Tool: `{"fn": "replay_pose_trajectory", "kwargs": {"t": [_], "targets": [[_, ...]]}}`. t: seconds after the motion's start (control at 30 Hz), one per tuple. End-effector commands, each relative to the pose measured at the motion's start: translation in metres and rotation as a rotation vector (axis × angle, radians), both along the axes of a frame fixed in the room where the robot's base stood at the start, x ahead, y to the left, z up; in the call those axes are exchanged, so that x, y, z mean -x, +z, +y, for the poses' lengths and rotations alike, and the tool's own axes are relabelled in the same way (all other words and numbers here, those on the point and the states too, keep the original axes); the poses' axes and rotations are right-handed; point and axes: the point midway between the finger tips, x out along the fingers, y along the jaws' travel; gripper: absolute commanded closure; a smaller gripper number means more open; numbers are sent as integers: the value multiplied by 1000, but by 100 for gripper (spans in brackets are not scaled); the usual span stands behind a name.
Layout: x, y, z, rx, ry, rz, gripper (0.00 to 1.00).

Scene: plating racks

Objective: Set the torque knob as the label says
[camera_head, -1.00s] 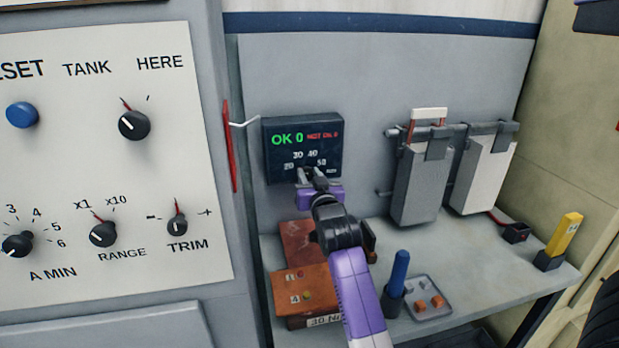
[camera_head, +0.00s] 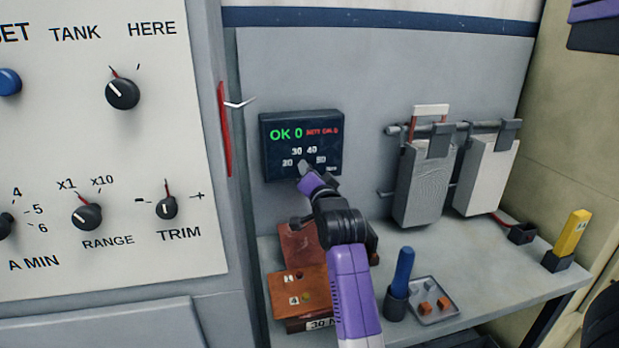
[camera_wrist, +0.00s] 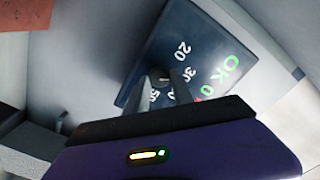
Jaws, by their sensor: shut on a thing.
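The dark torque box (camera_head: 270,148) is on the grey back wall. Its display reads a green "OK 0" with small red text beside it. Below are the scale numbers 20, 30, 40 and 50. The knob (camera_wrist: 160,76) shows in the wrist view between the fingers; in the head view it is mostly hidden. My gripper (camera_head: 304,168) reaches up to the box and is shut on the knob, with its wrist turned. The label (camera_head: 319,323) on the front of the brown block reads "30 N", its end hidden by my arm.
A reddish-brown block (camera_head: 297,283) lies on the grey shelf below the box. A blue-handled tool (camera_head: 404,268) stands in a holder beside a small tray (camera_head: 455,312). Two grey plates (camera_head: 425,185) hang at right. A control panel (camera_head: 60,130) fills the left.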

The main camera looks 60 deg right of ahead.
Motion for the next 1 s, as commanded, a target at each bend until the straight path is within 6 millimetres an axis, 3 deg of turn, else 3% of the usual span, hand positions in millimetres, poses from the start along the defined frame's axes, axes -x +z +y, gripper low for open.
{"fn": "replay_pose_trajectory", "kwargs": {"t": [0.7,0.73,0.8,1.0], "targets": [[1,-1,0,-52,-1,-58,100],[1,-1,0,-52,-1,-58,67],[1,-1,0,-52,-1,-58,53],[0,0,0,-51,-1,-59,51]]}}
